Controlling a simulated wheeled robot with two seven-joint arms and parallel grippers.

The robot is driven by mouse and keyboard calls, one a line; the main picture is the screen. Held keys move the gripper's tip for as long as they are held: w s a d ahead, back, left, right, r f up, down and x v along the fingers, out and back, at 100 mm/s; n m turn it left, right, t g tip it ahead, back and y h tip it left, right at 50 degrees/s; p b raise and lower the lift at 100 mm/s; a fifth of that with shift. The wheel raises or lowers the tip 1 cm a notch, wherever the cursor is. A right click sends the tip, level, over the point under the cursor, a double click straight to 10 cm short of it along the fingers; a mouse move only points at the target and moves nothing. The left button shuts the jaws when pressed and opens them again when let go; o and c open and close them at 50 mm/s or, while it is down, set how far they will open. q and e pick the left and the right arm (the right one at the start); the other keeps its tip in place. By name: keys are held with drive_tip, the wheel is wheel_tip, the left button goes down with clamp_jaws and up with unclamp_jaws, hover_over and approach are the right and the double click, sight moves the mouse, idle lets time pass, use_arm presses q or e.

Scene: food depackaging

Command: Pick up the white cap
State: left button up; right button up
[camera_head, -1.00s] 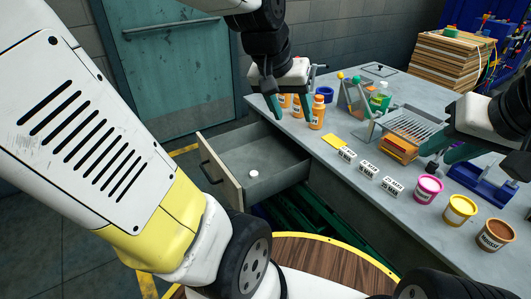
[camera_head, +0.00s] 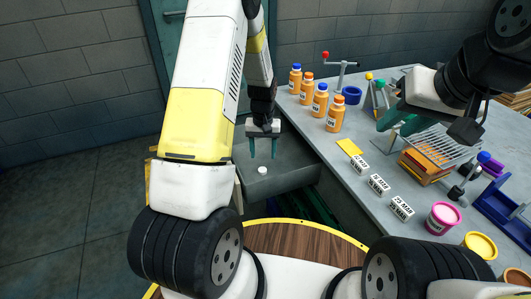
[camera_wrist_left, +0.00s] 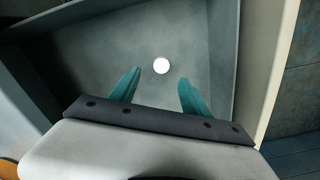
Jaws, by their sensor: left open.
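The white cap (camera_head: 262,170) lies on the floor of the open grey drawer (camera_head: 290,178). In the left wrist view the cap (camera_wrist_left: 161,65) shows just beyond the gap between the fingertips. My left gripper (camera_head: 263,156) is open and empty, pointing down over the drawer, above and a little behind the cap in the head view. Its teal fingers (camera_wrist_left: 158,82) stand apart on either side, not touching the cap. My right gripper (camera_head: 387,122) is over the table at the right, with teal fingers showing; I see nothing in it, and its opening is hard to judge.
Several orange bottles (camera_head: 320,98) stand along the table's back left. White labelled blocks (camera_head: 379,184), a yellow card (camera_head: 349,147), a wire rack (camera_head: 440,146) and a pink tub (camera_head: 443,217) are on the grey table. Drawer walls surround the cap; the floor around it is clear.

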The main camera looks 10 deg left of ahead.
sight(262, 169)
use_arm(q)
wheel_tip(262, 169, down, 7)
drive_tip(key=shift+a+f, duration=0.15)
drive_tip(key=shift+f, duration=0.05)
idle(0.3)
clamp_jaws()
